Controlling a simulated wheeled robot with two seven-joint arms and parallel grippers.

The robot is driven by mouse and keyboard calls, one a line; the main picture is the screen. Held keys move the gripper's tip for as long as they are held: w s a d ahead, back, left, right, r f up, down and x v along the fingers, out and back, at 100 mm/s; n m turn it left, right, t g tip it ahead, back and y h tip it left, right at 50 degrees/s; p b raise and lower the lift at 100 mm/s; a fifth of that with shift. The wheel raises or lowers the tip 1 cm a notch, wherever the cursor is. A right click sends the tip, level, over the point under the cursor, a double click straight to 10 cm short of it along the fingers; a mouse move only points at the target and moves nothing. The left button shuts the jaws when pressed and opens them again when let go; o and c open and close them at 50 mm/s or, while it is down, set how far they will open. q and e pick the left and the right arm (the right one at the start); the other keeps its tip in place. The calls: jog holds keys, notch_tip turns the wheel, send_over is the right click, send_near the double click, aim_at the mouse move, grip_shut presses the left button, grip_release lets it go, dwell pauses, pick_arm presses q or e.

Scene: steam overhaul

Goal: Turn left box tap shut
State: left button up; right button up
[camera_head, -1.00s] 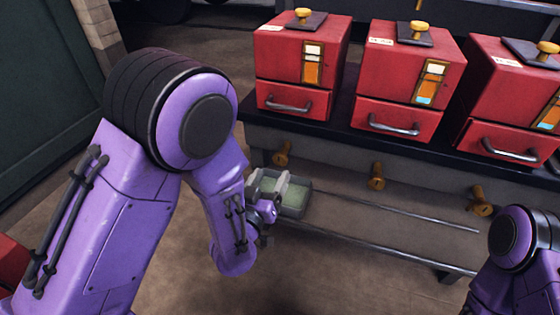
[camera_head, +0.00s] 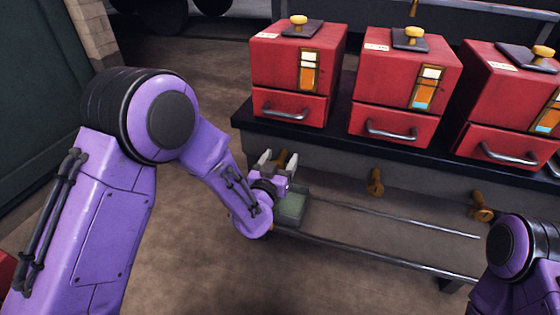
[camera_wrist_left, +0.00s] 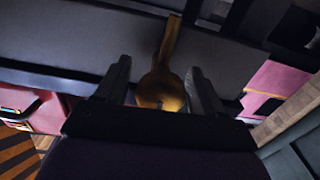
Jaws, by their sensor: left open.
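The left box (camera_head: 298,72) is red, with a yellow knob on top, an orange gauge on its front and a drawer with a metal handle. Its brass tap (camera_head: 282,158) sits below it on the grey bench front, partly hidden by my gripper. My left gripper (camera_head: 276,158) is open, with its fingers on either side of the tap. In the left wrist view the tap (camera_wrist_left: 162,85) stands between the two spread fingers, with dark gaps beside it. I cannot tell whether a finger touches it. My right arm shows at the lower right, but its gripper is out of view.
Two more red boxes (camera_head: 405,80) stand to the right on the dark bench top, with brass taps (camera_head: 375,182) below them. A tray with a green inside (camera_head: 291,205) sits on metal rails (camera_head: 390,220) just below my left gripper. The floor in front is clear.

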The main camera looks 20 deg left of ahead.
pick_arm(q)
jog(key=c, duration=1)
jog(key=shift+o, duration=0.2)
jog(key=shift+r+m+p, duration=0.1)
jog(key=shift+m+p, duration=0.2)
jog(key=shift+p, duration=0.05)
jog(key=o, duration=1)
jog(key=shift+c, duration=0.2)
jog(key=s+p, duration=0.1)
jog(key=s, duration=0.9)
jog(key=shift+s+a, duration=0.15)
jog(key=shift+s, duration=0.15)
